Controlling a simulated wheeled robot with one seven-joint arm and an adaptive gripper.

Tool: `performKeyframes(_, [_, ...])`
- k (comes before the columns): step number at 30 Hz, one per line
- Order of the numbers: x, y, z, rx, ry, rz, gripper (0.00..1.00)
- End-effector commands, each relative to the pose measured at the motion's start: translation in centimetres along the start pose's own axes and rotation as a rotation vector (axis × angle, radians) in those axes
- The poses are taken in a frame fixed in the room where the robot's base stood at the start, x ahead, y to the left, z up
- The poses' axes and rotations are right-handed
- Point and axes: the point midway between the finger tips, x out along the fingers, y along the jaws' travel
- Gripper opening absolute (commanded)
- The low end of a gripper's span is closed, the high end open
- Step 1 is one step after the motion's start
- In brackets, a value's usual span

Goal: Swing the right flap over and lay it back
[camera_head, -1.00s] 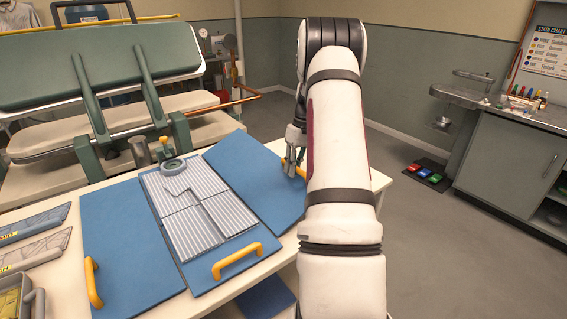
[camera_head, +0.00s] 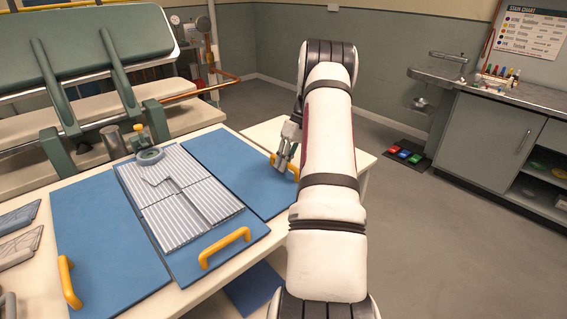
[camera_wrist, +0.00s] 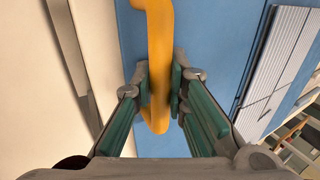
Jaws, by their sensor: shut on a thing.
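The folding board lies on a pale table, with a blue right flap (camera_head: 236,165), a blue left flap (camera_head: 100,240) and a lower flap (camera_head: 200,258) in the middle. The right flap lies flat, out to the right side. My gripper (camera_head: 286,158) is at the right flap's outer edge, shut on its yellow handle (camera_wrist: 158,60). In the wrist view my gripper (camera_wrist: 160,92) has its two green-padded fingers on either side of the handle. A grey striped folded garment (camera_head: 180,195) lies on the middle panel. My arm hides part of the table's right side.
A yellow handle (camera_head: 225,247) stands on the lower flap and another (camera_head: 68,282) on the left flap. A large green press (camera_head: 80,60) stands behind the table. A grey cabinet (camera_head: 490,150) with bottles and coloured pedals (camera_head: 404,154) are at the right. The floor between is clear.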

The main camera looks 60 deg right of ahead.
Motion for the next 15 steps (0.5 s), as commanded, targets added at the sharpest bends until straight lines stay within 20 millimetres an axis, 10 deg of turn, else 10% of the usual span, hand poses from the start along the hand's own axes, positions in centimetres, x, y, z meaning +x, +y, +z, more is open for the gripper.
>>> performKeyframes(5, [0.41,0.34,0.19,0.005,-0.004,0.002,0.0])
performKeyframes(7, [0.43,0.36,0.21,0.005,-0.004,0.002,0.23])
performKeyframes(15, [0.31,0.23,0.13,0.003,-0.003,0.001,0.23])
